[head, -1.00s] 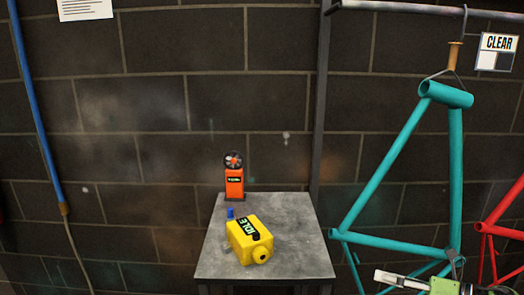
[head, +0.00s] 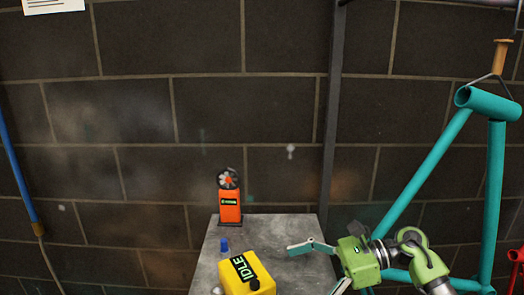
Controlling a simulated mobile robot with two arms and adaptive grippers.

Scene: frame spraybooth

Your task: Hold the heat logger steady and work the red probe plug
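The heat logger appears to be the yellow box (head: 237,284) with a dark label reading IDLE, on the grey table near the bottom of the head view. A dark round part (head: 254,284) shows on its front; the box's lower part is cut off by the frame edge. A small blue piece (head: 224,245) stands behind it. I see no red plug. My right gripper (head: 311,270) is open and empty, to the right of the yellow box and apart from it, its fingers pointing left. My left gripper is not in view.
An orange device with a small fan (head: 230,206) stands at the back of the grey table (head: 285,228). A teal bicycle frame (head: 492,190) hangs at the right, close to my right arm. A blue hose (head: 15,170) hangs at the left. A brick wall is behind.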

